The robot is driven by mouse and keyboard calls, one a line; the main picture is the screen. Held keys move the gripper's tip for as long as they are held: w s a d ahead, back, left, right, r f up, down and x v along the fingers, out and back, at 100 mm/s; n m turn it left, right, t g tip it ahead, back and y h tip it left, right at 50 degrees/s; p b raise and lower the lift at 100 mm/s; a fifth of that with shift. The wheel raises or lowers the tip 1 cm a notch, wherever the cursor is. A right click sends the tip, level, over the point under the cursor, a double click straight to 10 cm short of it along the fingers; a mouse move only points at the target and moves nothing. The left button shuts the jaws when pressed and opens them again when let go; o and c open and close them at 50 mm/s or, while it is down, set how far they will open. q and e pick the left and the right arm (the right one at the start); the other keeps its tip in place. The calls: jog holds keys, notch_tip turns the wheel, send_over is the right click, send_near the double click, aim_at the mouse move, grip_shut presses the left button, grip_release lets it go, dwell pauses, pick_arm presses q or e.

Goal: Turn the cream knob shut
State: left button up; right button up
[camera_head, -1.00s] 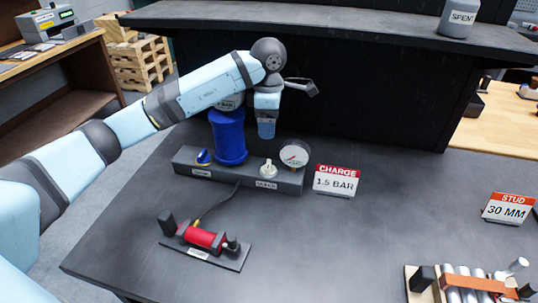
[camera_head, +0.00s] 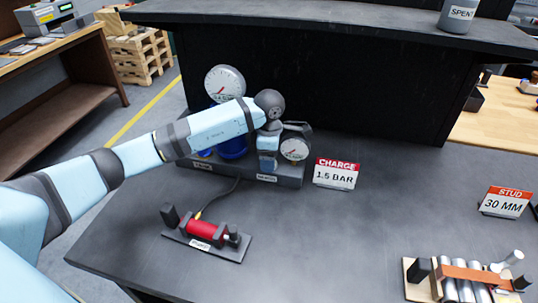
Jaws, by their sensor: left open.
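My left gripper (camera_head: 267,162) points down over the right end of the dark manifold block (camera_head: 289,181), just left of the small white gauge (camera_head: 295,149). It is open. The cream knob is hidden behind my gripper at this spot, so I cannot tell whether the fingers are around it or touching it. My right gripper is not in view.
A blue cylinder (camera_head: 232,148) and a large gauge (camera_head: 224,82) stand left of my gripper, partly behind my arm. A "CHARGE 1.5 BAR" sign (camera_head: 336,174) stands to the right. A red cylinder fixture (camera_head: 203,230) lies in front. The table's middle is clear.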

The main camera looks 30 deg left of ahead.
pick_arm(q)
jog(key=c, duration=0.9)
jog(key=shift+m+b, duration=0.4)
jog(key=shift+b, duration=0.2)
jog(key=o, duration=0.9)
notch_tip(320, 180, up, 14)
